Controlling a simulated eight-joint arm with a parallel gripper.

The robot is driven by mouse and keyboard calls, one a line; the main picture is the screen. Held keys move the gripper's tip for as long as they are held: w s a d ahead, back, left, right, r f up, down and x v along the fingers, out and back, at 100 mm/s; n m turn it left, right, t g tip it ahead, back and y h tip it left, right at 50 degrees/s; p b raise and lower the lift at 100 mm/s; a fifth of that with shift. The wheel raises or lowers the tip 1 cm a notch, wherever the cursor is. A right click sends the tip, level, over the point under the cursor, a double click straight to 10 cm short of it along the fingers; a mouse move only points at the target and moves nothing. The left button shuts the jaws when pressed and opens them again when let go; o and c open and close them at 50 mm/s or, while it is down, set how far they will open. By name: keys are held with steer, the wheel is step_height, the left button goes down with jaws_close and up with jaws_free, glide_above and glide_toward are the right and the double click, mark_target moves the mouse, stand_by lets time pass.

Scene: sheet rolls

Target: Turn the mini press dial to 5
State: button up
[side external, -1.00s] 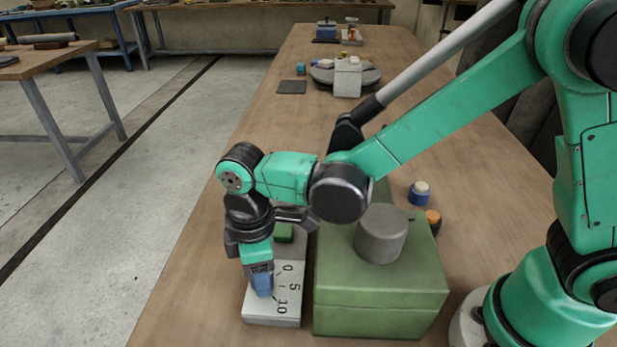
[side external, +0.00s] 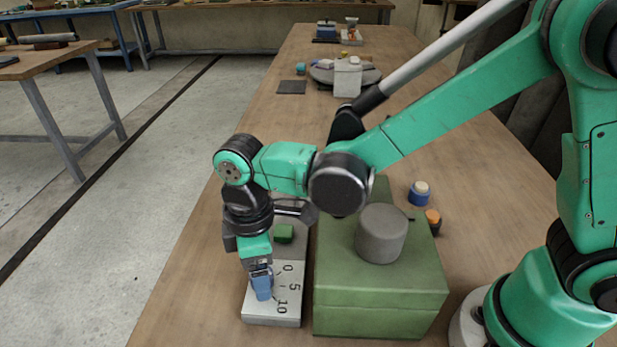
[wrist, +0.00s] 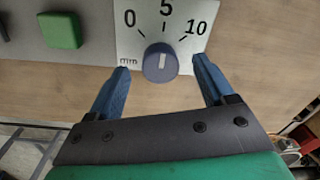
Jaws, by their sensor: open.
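The dial (wrist: 161,64) is a dark blue round knob with a white pointer line. It sits on a white scale plate (wrist: 126,47) marked 0, 5, 10 and mm. In the wrist view the pointer line points nearly straight up, towards the 5 mark. My gripper (wrist: 160,72) is open, with one blue finger on each side of the dial and a clear gap to it on both sides. In the side view my gripper (side external: 262,290) is over the scale plate (side external: 285,309) and hides the dial.
A green button (wrist: 61,31) sits on the grey panel beside the scale, left in the wrist view. A green box (side external: 375,308) with a grey cylinder (side external: 381,233) on top stands close to the right of the plate. Small jars (side external: 419,194) stand behind it.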

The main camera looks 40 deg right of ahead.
steer(key=shift+r, duration=2.3)
